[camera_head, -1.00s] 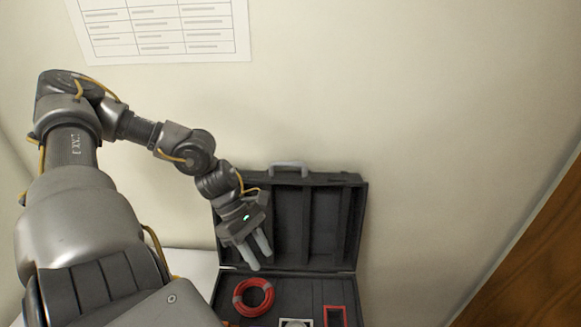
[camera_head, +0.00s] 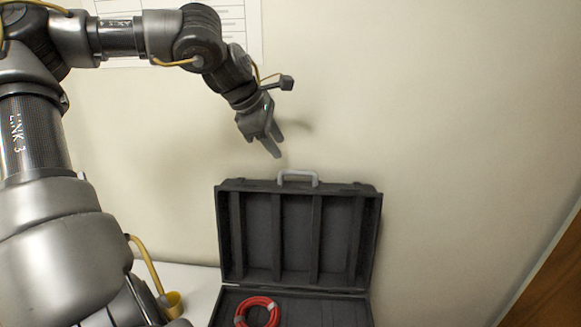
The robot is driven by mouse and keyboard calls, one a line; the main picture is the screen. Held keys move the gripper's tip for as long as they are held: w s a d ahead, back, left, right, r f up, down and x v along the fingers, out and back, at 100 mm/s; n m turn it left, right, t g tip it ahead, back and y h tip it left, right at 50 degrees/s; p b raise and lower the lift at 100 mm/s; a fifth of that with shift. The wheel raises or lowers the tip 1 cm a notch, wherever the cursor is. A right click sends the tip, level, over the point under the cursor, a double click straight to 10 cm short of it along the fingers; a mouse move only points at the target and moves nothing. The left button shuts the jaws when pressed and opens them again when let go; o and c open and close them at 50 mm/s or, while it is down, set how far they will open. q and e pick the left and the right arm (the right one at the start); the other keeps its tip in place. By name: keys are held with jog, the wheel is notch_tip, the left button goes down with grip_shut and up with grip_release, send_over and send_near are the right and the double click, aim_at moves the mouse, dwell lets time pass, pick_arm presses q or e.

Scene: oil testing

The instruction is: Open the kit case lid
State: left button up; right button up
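The black kit case stands open against the wall. Its lid (camera_head: 297,232) is raised upright, with its ribbed inside facing me and a grey handle (camera_head: 298,175) on its top edge. The case base (camera_head: 335,308) lies below and is cut off by the bottom of the picture. My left gripper (camera_head: 275,147) is above the lid, up and left of the handle and apart from it. It holds nothing that I can see. Its fingers point down and are seen nearly side-on, so their gap is hard to judge. My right gripper is not in view.
A red coil (camera_head: 257,312) lies in the left of the case base. A printed chart hangs on the wall behind my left arm. A brown wooden surface (camera_head: 560,270) is at the lower right.

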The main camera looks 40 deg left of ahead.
aim_at(295, 171)
pick_arm(q)
jog(key=p+x, duration=0.2)
jog(key=x, duration=0.7)
jog(key=shift+d+f, duration=0.1)
jog(key=shift+f, duration=0.05)
grip_shut()
